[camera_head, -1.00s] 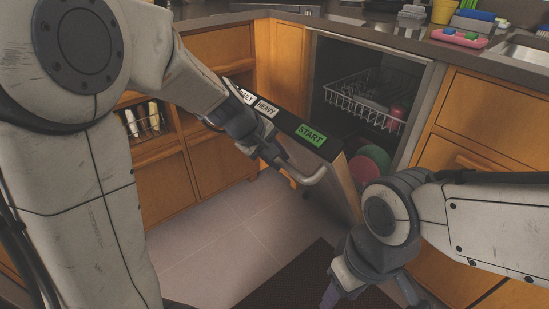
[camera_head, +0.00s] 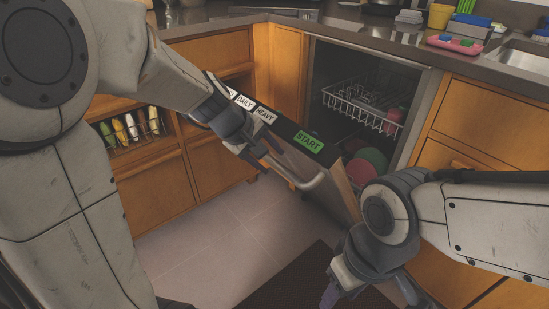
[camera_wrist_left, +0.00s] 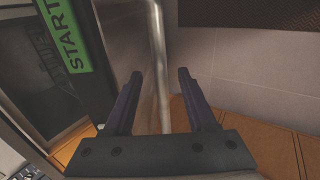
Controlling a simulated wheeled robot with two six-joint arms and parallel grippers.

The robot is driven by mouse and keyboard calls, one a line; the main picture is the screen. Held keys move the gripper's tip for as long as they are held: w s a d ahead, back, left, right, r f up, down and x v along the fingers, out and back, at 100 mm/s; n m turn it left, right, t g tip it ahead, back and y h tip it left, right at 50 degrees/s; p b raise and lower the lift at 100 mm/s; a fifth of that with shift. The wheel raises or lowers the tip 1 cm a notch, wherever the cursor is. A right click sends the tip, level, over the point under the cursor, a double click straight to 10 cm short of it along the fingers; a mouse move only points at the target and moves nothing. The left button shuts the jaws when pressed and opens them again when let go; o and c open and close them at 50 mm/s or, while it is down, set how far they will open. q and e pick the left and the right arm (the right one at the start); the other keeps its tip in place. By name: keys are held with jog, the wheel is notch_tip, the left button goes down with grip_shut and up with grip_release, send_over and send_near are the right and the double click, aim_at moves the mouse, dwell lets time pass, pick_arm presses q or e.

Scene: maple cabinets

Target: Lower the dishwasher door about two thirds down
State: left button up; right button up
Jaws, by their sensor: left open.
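The dishwasher door (camera_head: 335,178) is partly open and tilted outward, with DAILY, HEAVY and a green START label on its dark top edge. Its metal bar handle (camera_head: 318,183) runs along the outer face. My left gripper (camera_head: 264,160) is open near the handle's left end. In the left wrist view the handle bar (camera_wrist_left: 157,60) shows between the spread fingers of my left gripper (camera_wrist_left: 160,85), with visible gaps on both sides. The green START label (camera_wrist_left: 63,45) is at the left there. My right gripper (camera_head: 370,295) is open and empty, low in front of the door.
The dishwasher interior shows a wire rack (camera_head: 362,105) and a green plate (camera_head: 373,160). Wooden cabinets (camera_head: 220,165) stand left of the door. The counter (camera_head: 385,40) runs above. A dark mat (camera_head: 290,285) lies on the tiled floor; the floor beside it is clear.

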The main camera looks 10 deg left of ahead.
pick_arm(q)
jog(key=p+v, duration=0.2)
jog(key=v, duration=0.4)
jog(key=shift+s+r, duration=0.15)
pick_arm(e)
notch_tip(320, 180, up, 3)
jog(key=shift+f, duration=0.1)
pick_arm(q)
jog(key=shift+a, duration=0.1)
jog(key=s+a+f+b, duration=0.2)
jog(key=s+a+f, duration=0.2)
jog(key=s+a, duration=0.5)
jog(key=s, duration=0.3)
jog(key=shift+b, duration=0.3)
pick_arm(e)
notch_tip(320, 180, down, 3)
jog(key=shift+r, duration=0.15)
